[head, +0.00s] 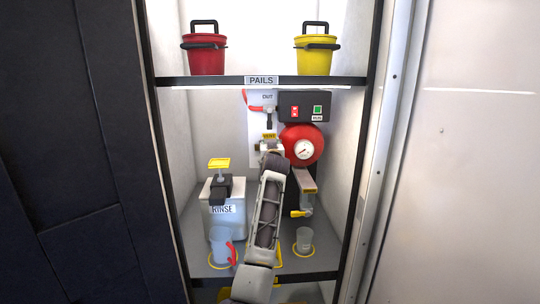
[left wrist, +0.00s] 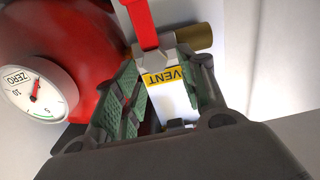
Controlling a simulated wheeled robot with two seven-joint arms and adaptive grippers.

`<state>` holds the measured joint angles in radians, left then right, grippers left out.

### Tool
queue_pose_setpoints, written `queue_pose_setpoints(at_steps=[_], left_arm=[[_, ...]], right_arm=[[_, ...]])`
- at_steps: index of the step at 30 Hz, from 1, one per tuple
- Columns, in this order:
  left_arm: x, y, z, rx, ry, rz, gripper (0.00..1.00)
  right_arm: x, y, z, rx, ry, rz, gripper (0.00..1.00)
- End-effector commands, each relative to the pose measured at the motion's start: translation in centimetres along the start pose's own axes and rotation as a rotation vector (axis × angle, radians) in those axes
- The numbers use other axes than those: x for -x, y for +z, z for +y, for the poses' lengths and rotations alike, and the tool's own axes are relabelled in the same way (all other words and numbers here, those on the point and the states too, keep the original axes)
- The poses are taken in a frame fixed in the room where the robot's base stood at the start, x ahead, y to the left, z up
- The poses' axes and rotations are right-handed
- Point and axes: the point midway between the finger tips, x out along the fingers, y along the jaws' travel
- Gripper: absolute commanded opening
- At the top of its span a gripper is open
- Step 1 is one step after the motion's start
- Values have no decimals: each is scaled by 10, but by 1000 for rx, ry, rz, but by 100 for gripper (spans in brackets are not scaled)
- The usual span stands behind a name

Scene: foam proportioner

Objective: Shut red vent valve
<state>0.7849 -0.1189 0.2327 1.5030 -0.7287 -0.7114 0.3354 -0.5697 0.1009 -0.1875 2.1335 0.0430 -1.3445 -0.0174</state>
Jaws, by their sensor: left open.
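The red vent valve's lever (left wrist: 140,22) shows at the top of the left wrist view, joined to a metal body with a brass fitting (left wrist: 196,38). A yellow VENT label (left wrist: 165,77) appears upside down below it; in the head view the label (head: 269,136) is just above my gripper. My left gripper (left wrist: 165,68) is open, its green-padded fingers on either side of the label; I cannot tell whether they touch anything. In the head view my left gripper (head: 271,150) is in front of the valve and hides the lever. My right gripper is not in view.
The red tank's gauge (head: 303,150) is close to the right of my gripper. A red OUT lever (head: 250,100) and a switch box (head: 304,106) are above. A RINSE container (head: 222,222), a jug (head: 221,245) and a cup (head: 304,240) stand below. The pails shelf (head: 215,82) is overhead.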

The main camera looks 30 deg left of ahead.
Motion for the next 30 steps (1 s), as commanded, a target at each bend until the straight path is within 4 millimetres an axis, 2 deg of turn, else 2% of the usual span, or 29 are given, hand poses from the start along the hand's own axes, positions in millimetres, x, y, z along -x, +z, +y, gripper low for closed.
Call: queue_pose_setpoints(at_steps=[7, 24, 30], left_arm=[[0, -14, 0, 0, 0, -1, 41], [0, -15, 0, 0, 0, -1, 41], [2, -14, 5, -7, 11, -1, 41]], right_arm=[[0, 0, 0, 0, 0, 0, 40], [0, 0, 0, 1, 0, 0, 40], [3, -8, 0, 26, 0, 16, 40]])
